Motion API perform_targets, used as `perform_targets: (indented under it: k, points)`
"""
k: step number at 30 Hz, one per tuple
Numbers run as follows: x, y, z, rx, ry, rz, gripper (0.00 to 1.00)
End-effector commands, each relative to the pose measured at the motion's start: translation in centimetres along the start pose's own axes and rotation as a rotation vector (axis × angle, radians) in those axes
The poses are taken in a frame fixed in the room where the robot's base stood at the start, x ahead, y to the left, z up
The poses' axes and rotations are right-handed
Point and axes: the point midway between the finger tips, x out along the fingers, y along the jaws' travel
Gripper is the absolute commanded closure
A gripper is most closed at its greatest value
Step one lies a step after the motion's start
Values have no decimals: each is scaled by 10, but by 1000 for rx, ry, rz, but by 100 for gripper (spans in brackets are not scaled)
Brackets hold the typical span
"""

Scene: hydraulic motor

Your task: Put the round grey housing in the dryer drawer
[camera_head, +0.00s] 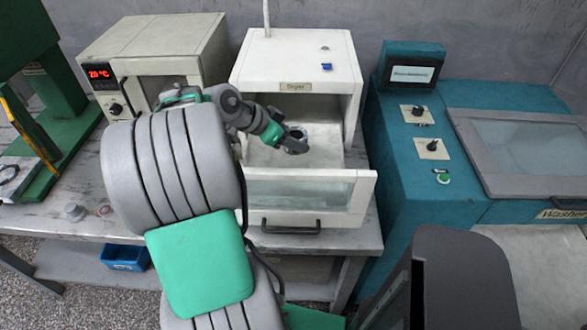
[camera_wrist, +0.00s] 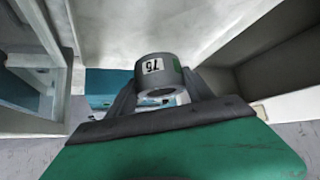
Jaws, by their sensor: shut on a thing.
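The round grey housing (camera_wrist: 158,76) is a short hollow cylinder with a white label and a green patch. My gripper (camera_wrist: 162,88) is shut on it, one finger on each side. In the head view my gripper (camera_head: 294,141) is over the inside of the dryer drawer, and the housing there is small and mostly hidden by it. The dryer drawer (camera_head: 309,193) is pulled out, with a clear front and a dark handle. The white dryer (camera_head: 297,62) stands above and behind it. I cannot tell whether the housing touches the drawer floor.
An oven-like box with a red display (camera_head: 160,50) stands left of the dryer. The teal washer (camera_head: 410,185) is close on the right. A green press (camera_head: 60,105) is at far left. Small grey parts (camera_head: 75,212) lie on the table (camera_head: 140,232). A blue bin (camera_head: 124,258) is below.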

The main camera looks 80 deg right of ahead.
Motion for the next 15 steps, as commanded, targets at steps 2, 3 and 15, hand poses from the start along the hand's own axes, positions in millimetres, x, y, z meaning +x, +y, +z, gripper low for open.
perform_targets:
  k: [2, 3, 15]
  points:
    - [10, 2, 9, 0, 0, 7, 100]
    - [16, 2, 14, -1, -1, 7, 100]
    - [64, 1, 64, -4, -1, 4, 100]
